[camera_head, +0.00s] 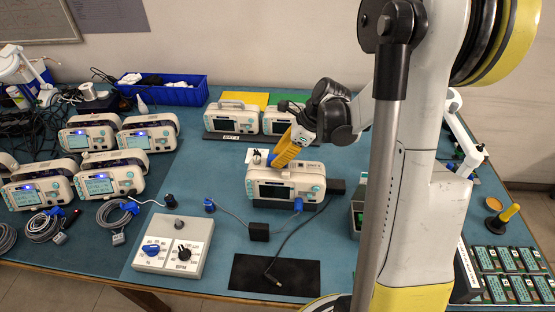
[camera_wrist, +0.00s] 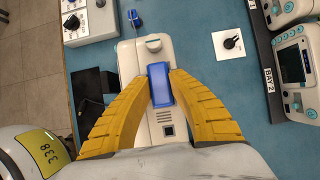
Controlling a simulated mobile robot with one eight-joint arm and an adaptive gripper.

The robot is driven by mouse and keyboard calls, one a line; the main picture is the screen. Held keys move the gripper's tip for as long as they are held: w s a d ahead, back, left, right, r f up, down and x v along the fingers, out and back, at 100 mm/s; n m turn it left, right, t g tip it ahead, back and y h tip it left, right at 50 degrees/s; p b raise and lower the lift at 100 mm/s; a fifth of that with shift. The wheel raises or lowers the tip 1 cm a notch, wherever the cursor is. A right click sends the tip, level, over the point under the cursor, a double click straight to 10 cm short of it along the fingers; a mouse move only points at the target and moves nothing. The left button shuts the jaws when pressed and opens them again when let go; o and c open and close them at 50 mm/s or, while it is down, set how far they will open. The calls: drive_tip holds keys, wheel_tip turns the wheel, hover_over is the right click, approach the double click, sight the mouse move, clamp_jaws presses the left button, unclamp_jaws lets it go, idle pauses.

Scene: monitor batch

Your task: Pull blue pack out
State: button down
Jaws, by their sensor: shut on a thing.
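The blue pack (camera_wrist: 159,90) shows in the wrist view at the top of a white monitor (camera_wrist: 130,58), upright between my yellow fingers. My gripper (camera_wrist: 160,76) is shut on it, one finger on each side. I cannot tell how far the pack sits inside the monitor. In the head view the monitor (camera_head: 258,187) stands mid-table, its screen facing the camera, and my gripper (camera_head: 277,161) reaches down to its top from behind right. The fingers hide most of the pack there.
A control box (camera_head: 150,258) with knobs stands front left. A black mat (camera_head: 245,275) with a cable lies in front. Several monitors (camera_head: 90,133) stand at left. Two monitors (camera_head: 230,116) stand behind on a BAY 2 base. Green boards (camera_head: 510,290) lie at right.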

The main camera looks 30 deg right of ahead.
drive_tip(key=shift+r, duration=0.15)
drive_tip(key=shift+r+p, duration=1.95)
drive_tip(key=shift+r, duration=0.75)
